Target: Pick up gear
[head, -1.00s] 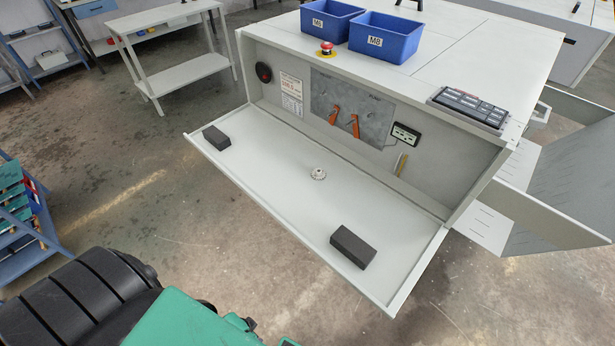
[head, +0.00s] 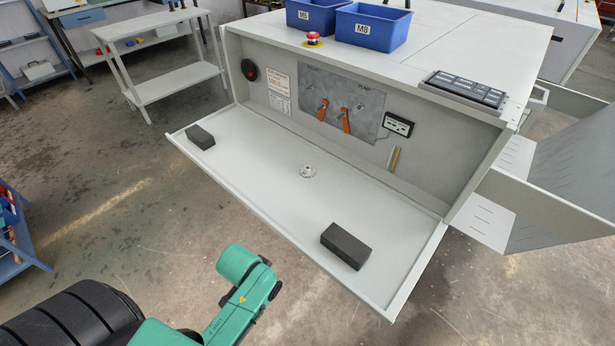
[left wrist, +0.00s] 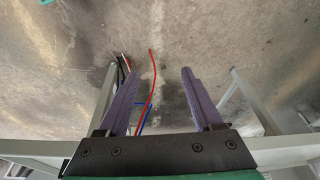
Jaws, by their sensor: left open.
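The gear (head: 308,171) is a small, round, light metal piece with a raised hub. It lies on the open fold-down panel (head: 262,190) of the machine, near the middle, between two dark blocks. In the head view a green link of my arm is at the lower left, clear of the panel; no gripper fingers show there. My right gripper is not in view.
Dark blocks (head: 200,137) and (head: 346,246) lie on the panel at left and right. Blue bins M6 (head: 318,16) and M8 (head: 372,27) and a red button (head: 313,39) are on top. An open drawer (head: 545,205) juts out at right.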

